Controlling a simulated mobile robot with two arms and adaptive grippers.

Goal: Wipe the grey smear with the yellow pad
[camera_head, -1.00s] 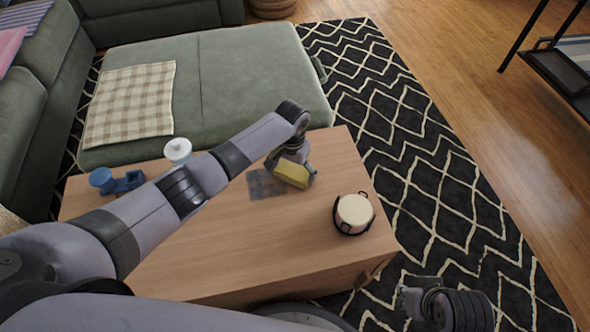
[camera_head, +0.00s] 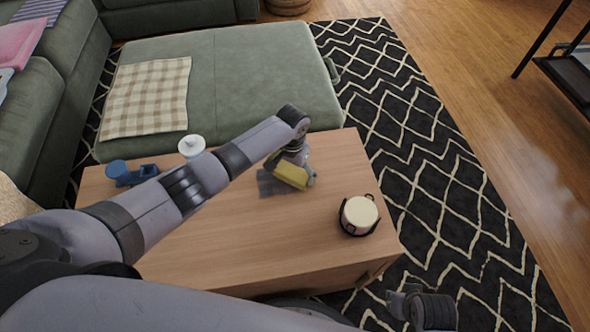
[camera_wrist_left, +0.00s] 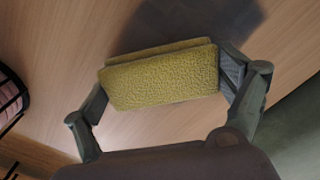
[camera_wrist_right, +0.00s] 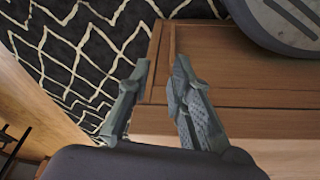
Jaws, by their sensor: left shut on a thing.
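The yellow pad (camera_head: 292,175) is in my left gripper (camera_head: 298,172) over the wooden table, at the right side of the grey smear (camera_head: 270,184). In the left wrist view the pad (camera_wrist_left: 160,76) spans between the two fingers of the gripper (camera_wrist_left: 165,85), and the smear (camera_wrist_left: 195,20) shows as a dark patch just beyond it. I cannot tell whether the pad touches the tabletop. Part of the smear is hidden by the pad and gripper. My right gripper (camera_wrist_right: 153,95) is empty, its fingers apart, by the table's front edge.
On the table (camera_head: 235,240) a cream pot in a dark holder (camera_head: 359,215) stands to the right. A white object (camera_head: 191,146) and a blue object (camera_head: 125,174) stand at the left, near my left arm. The green sectional (camera_head: 235,75) borders the far edge.

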